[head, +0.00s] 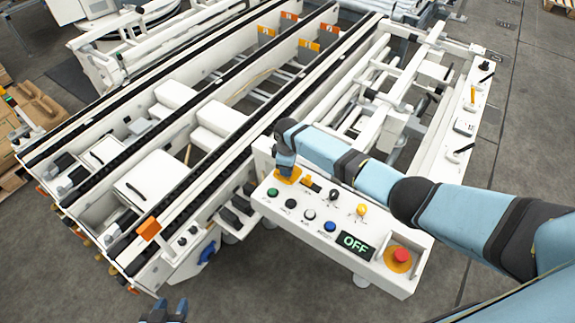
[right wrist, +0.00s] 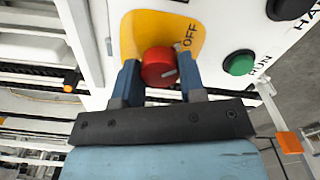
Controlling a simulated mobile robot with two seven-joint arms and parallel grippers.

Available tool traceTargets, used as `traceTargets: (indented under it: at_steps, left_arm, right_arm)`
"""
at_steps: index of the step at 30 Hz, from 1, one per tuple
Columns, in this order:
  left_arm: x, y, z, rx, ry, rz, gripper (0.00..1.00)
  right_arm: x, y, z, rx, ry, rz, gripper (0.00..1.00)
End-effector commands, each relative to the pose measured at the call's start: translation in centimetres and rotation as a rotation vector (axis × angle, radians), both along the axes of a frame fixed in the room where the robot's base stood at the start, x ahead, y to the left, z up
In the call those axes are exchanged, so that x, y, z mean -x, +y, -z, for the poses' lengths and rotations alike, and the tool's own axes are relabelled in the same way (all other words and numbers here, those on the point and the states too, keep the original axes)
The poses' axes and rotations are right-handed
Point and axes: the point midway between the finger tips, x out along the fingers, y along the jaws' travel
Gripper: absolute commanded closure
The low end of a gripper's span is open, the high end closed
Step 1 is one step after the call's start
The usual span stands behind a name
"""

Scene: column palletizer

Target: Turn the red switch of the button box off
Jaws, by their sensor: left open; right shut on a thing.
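The white button box (head: 315,232) stands right of the machine's rails. Its red switch (right wrist: 158,67) is a round knob on a yellow plate (right wrist: 128,38), with "OFF" printed beside it. My right gripper (head: 286,172) reaches down over that plate at the box's far left corner. In the right wrist view its fingers are shut on the red switch, one on each side. In the head view the gripper hides the switch. The display (head: 355,244) reads OFF. My left gripper (head: 166,313) is open and empty at the bottom edge, away from the box.
A red emergency button (head: 401,255) on an orange plate sits at the box's right end. Green (head: 272,192), black, white and blue (head: 330,226) buttons line its front. My right arm crosses above the box's back edge. Floor in front is clear.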

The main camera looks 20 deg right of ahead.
Motion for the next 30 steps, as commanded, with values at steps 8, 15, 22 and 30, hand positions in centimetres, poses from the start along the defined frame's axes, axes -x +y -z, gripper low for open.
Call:
traceTargets:
  at_steps: [8,15,22,30]
  left_arm:
    - [-0.01,0.0,-0.04,0.0,0.0,0.0,0.57]
    - [-0.01,0.0,-0.05,0.0,0.0,0.0,0.57]
    - [-0.02,0.0,-0.07,0.0,-0.001,0.0,0.57]
    - [-0.02,-0.01,-0.09,0.0,-0.001,0.0,0.57]
  right_arm:
    - [0.03,0.03,0.03,-0.001,0.001,-0.083,0.86]
    - [0.03,0.03,0.02,-0.001,0.001,-0.1,0.86]
    - [0.03,0.03,0.02,0.0,0.0,-0.1,0.86]
    - [0.02,0.02,0.01,0.0,0.0,-0.099,0.37]
